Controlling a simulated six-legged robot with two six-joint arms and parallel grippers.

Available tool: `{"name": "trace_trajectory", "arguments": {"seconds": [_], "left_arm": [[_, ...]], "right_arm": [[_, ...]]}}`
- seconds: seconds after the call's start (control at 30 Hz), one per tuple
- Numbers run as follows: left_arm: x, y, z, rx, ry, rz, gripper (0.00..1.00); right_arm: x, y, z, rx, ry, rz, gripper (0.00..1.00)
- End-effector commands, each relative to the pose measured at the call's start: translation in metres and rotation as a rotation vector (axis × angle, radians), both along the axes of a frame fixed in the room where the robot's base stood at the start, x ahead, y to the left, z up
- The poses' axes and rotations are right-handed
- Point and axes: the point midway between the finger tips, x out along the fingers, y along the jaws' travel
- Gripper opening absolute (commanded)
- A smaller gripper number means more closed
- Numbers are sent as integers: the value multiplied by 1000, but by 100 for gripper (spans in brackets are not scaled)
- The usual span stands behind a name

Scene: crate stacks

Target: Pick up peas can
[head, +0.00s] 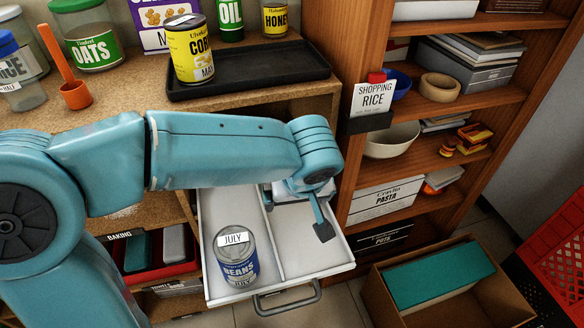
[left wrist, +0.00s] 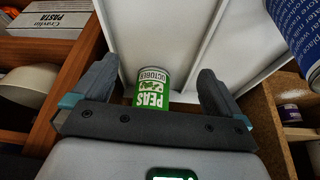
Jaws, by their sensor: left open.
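The peas can (left wrist: 152,92) is green with a white "PEAS" and "OCTOBER" label. In the left wrist view it shows between the two spread fingers of my left gripper (left wrist: 157,80), with a gap on each side. In the head view my left gripper (head: 297,214) reaches down into the right compartment of the open white drawer (head: 308,262), and my arm hides the peas can. My right gripper is not in view.
A blue beans can (head: 236,262) stands in the drawer's left compartment; a blue can (left wrist: 302,35) also shows in the left wrist view. A corn can (head: 190,52) stands on the black tray (head: 250,80). A wooden shelf (head: 430,97) rises to the right.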

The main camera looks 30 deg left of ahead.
Motion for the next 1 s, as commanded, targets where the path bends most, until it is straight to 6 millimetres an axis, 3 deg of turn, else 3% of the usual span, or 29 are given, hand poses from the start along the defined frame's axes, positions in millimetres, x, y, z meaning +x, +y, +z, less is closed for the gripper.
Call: {"name": "trace_trajectory", "arguments": {"seconds": [0.3, 0.53, 0.77, 0.83, 1.0], "left_arm": [[31, 38, -1, -1, 1, 3, 100], [47, 53, -1, -2, 0, 3, 100], [78, 81, -1, -1, 1, 2, 100], [81, 84, -10, -1, 2, 0, 100], [84, 85, -12, 0, 0, -1, 100]], "right_arm": [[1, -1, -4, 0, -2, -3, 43], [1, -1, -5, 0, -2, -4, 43], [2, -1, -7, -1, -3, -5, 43], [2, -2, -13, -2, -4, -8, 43], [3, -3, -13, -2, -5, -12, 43]]}}
